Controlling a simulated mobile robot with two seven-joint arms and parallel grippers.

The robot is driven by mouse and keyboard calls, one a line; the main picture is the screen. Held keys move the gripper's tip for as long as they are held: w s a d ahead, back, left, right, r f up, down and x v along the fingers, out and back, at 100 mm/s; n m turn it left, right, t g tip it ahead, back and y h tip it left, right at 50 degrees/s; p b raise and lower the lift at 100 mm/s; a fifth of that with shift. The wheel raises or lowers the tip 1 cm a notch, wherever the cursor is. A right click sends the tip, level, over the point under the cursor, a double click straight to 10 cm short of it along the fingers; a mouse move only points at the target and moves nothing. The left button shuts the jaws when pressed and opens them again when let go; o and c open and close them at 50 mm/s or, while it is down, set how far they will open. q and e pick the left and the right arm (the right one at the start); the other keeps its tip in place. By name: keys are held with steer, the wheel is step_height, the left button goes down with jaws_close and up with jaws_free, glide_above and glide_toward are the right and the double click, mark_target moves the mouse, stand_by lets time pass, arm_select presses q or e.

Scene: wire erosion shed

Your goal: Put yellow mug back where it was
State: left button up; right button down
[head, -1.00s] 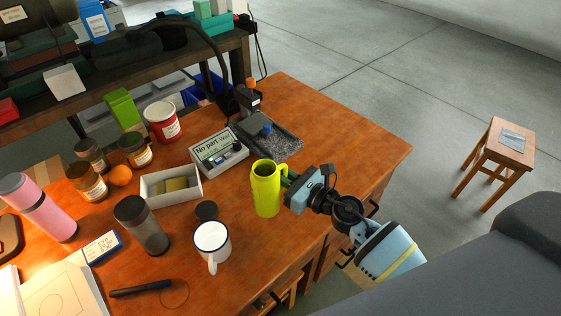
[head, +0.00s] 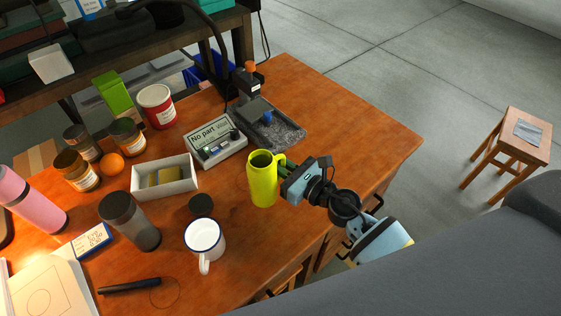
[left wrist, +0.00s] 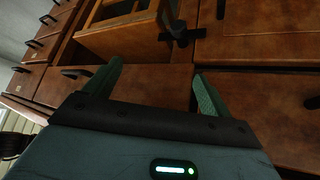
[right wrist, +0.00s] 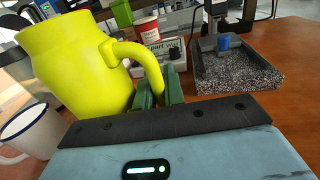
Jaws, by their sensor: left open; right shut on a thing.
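The yellow-green mug (head: 263,182) is tall and upright at the right part of the wooden table. My right gripper (head: 286,171) comes from the right and is shut on its handle. In the right wrist view the mug (right wrist: 75,65) fills the upper left, and the green fingers (right wrist: 158,92) close around the lower part of the handle. I cannot tell whether the mug's base touches the table. My left gripper (left wrist: 152,88) is open and empty, seen only in its wrist view, in front of wooden drawers.
A white mug (head: 204,238) and a dark round lid (head: 201,205) stand left of the yellow mug. Behind are a "No part" display (head: 215,140) and a stone-topped stand (head: 273,129). The table's right side (head: 355,125) is clear. A stool (head: 518,140) stands apart.

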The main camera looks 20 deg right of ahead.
steer(key=shift+d+f, duration=0.1)
steer(key=shift+f, duration=0.65)
steer(key=shift+w, duration=0.1)
steer(key=shift+r, duration=0.1)
steer(key=shift+b, duration=0.35)
steer(key=c, duration=1.9)
jaws_free()
steer(key=shift+f, duration=0.3)
steer(key=shift+c, duration=0.2)
steer(key=o, duration=0.4)
steer(key=shift+r, duration=0.1)
arm_select(q)
steer(key=shift+d+f, duration=0.6)
steer(key=shift+d, duration=0.2)
arm_select(e)
steer(key=shift+o, duration=0.2)
